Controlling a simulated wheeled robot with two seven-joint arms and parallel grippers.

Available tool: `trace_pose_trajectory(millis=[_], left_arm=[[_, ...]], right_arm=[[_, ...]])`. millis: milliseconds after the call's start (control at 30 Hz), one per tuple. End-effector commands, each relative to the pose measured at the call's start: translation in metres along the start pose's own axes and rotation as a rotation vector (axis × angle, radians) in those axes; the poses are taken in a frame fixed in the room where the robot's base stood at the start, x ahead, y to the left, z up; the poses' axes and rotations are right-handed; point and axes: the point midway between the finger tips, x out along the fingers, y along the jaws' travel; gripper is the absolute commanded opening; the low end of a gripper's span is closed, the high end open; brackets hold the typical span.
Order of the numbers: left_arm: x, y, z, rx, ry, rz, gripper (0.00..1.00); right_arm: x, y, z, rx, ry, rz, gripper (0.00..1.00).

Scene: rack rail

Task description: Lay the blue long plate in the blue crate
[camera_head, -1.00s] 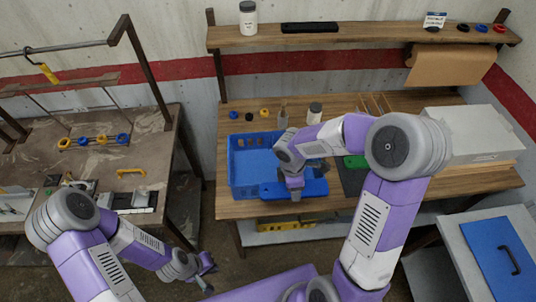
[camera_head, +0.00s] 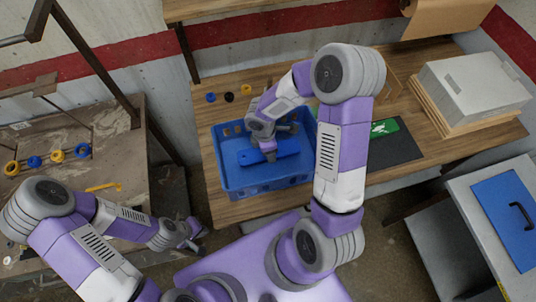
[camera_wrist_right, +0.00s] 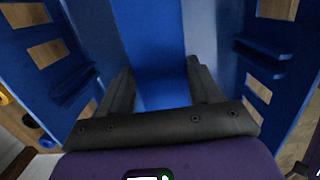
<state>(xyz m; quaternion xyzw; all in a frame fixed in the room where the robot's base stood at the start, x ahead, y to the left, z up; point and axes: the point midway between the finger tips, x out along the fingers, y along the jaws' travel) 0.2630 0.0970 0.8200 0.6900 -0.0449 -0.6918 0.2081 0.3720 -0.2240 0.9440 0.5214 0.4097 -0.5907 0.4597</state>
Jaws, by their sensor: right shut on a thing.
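The blue long plate (camera_head: 285,147) is held in my right gripper (camera_head: 268,155), within the outline of the blue crate (camera_head: 232,187). In the right wrist view the plate (camera_wrist_right: 155,40) runs away between the two dark fingers of the right gripper (camera_wrist_right: 160,80). The crate's slotted walls (camera_wrist_right: 265,60) stand on both sides of it. Whether the plate touches the crate floor cannot be told. My right arm hides part of the crate. My left gripper (camera_head: 196,236) is empty, with its fingers apart, low in front of the left bench.
The crate stands on a wooden table (camera_head: 240,208). Small rings (camera_head: 229,97) lie behind it. A dark mat (camera_head: 397,150) with a green piece (camera_head: 384,127) lies to its right. A grey box (camera_head: 472,88) stands at the table's right end. A blue panel (camera_head: 512,220) lies on a side cabinet.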

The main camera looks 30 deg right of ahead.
Motion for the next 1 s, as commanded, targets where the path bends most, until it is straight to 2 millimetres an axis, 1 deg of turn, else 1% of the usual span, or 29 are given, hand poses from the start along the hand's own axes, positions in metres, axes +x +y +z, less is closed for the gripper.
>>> trace_pose_trajectory(millis=[33,167,300,400,633,767,800,933,967,1000], left_arm=[[0.002,-0.001,0.0,0.0,0.0,0.0,0.0],[0.003,-0.001,0.0,0.0,-0.001,0.0,0.0],[0.008,-0.003,0.0,0.0,-0.001,0.0,0.0],[0.01,-0.004,0.0,0.0,0.0,0.0,0.0],[0.009,-0.003,0.0,0.0,0.0,0.0,0.0],[0.014,-0.005,0.0,0.0,0.0,0.0,0.0],[0.013,-0.005,0.0,0.0,0.0,0.0,0.0],[0.013,-0.005,0.0,0.0,0.0,0.0,0.0],[0.013,-0.005,0.0,0.0,0.0,0.0,0.0],[0.013,-0.005,0.0,0.0,0.0,0.0,0.0]], right_arm=[[0.005,0.0,-0.001,0.0,-0.001,0.001,0.22],[0.014,0.0,-0.002,-0.001,0.0,0.001,0.22],[0.034,0.0,-0.004,-0.001,-0.001,-0.001,0.22],[0.044,0.0,-0.006,-0.001,0.0,0.001,0.22],[0.043,0.001,-0.005,0.001,0.0,0.003,0.22],[0.048,0.001,-0.006,0.0,0.0,0.003,0.22],[0.048,0.001,-0.006,0.0,0.0,0.002,0.66],[0.047,0.001,-0.006,0.001,0.0,0.002,0.86],[0.047,0.001,-0.006,0.001,0.0,0.002,0.89],[0.047,0.001,-0.006,0.001,0.0,0.002,0.89]])
